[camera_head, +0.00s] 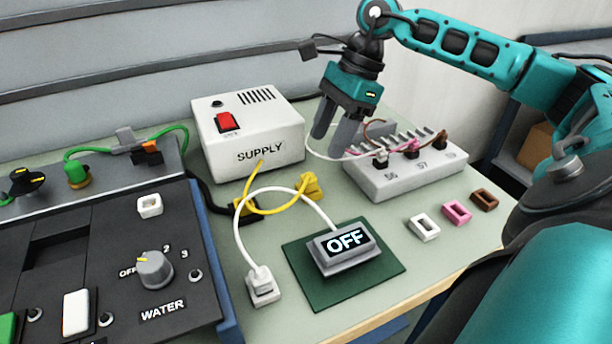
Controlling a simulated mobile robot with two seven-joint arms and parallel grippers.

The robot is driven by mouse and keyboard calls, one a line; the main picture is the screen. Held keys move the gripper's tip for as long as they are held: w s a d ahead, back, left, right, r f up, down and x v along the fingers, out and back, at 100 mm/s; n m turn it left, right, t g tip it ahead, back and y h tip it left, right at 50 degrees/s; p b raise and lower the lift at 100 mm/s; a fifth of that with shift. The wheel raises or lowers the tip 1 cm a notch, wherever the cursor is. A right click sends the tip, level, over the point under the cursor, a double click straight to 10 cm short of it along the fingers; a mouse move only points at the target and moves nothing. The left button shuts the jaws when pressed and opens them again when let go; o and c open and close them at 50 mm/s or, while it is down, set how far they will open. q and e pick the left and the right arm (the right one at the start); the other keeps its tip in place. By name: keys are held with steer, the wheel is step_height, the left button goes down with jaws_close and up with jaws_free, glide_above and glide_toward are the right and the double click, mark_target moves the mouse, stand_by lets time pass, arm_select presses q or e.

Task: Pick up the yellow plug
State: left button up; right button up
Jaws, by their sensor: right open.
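The yellow plug (312,185) lies on the pale green bench top in front of the white SUPPLY box (247,136). A yellow cable runs from it in a loop up to the box's front, past a dark connector (246,210) with yellow on it. My right gripper (338,144) reaches in from the upper right and points down. Its two grey fingers are apart with nothing seen between them. It is above and behind the yellow plug, by the box's right side, and does not touch the plug. My left gripper is not in the frame.
A white socket block (405,178) with several plugs stands right of the gripper. A grey OFF display (344,249) sits on a dark green mat (302,278). A white cable arches close to the yellow plug, ending at a white plug (263,287). Three small coloured frames lie right.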

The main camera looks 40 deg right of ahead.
mark_target(309, 177)
steer(key=x, duration=0.2)
steer(key=shift+a+f, duration=0.15)
steer(key=shift+f, duration=0.05)
steer(key=x, duration=0.5)
steer(key=shift+s+a+b, duration=0.1)
steer(key=shift+a+b, duration=0.2)
steer(key=shift+a, duration=0.1)
steer(key=shift+r, duration=0.1)
jaws_close()
